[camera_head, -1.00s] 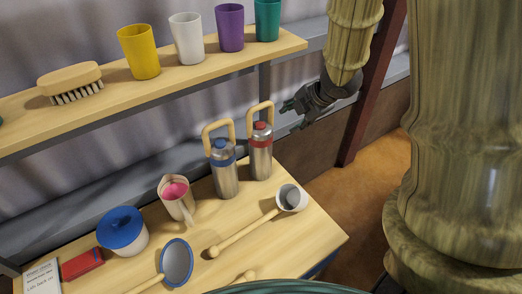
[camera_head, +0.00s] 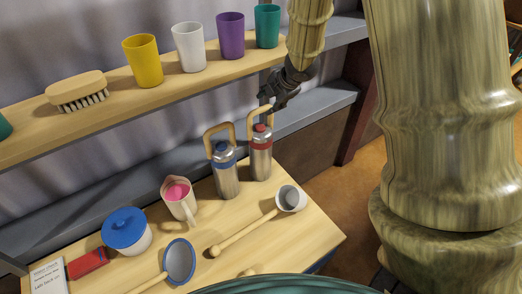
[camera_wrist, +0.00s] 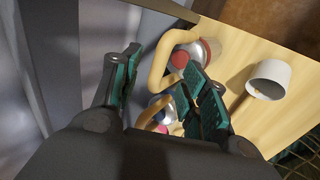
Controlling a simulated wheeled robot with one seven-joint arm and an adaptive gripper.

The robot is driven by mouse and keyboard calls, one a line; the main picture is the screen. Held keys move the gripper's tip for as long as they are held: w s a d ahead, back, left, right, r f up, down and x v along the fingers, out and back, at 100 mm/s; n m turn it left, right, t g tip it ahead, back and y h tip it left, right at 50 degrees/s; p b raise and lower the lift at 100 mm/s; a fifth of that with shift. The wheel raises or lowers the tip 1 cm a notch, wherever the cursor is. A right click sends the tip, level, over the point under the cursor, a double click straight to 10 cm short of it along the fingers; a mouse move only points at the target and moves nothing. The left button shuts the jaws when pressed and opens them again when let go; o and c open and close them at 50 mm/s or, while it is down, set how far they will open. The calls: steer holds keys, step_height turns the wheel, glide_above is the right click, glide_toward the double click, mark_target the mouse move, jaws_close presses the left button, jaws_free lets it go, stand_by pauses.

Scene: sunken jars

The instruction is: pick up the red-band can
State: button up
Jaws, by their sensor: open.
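The red-band can (camera_head: 261,158) is a steel flask with a red collar, a red cap and a tan loop handle. It stands upright on the wooden table beside a matching blue-band can (camera_head: 226,175). My gripper (camera_head: 268,101) is just above the red-band can, near the top of its handle. In the wrist view my gripper (camera_wrist: 165,88) has its teal-padded fingers apart. The red-band can (camera_wrist: 184,60) shows from above there, its handle reaching between the fingers. The blue-band can (camera_wrist: 160,106) is partly hidden behind a finger. I cannot tell whether a finger touches the handle.
A shelf (camera_head: 115,107) with several cups and a brush (camera_head: 77,91) runs above the table's back. A pink-filled jug (camera_head: 179,199), a blue-lidded pot (camera_head: 126,231) and a ladle (camera_head: 290,199) lie around the cans. Floor is open to the right.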

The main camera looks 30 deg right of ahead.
mark_target(264, 107)
steer(key=shift+x, duration=2.55)
jaws_close()
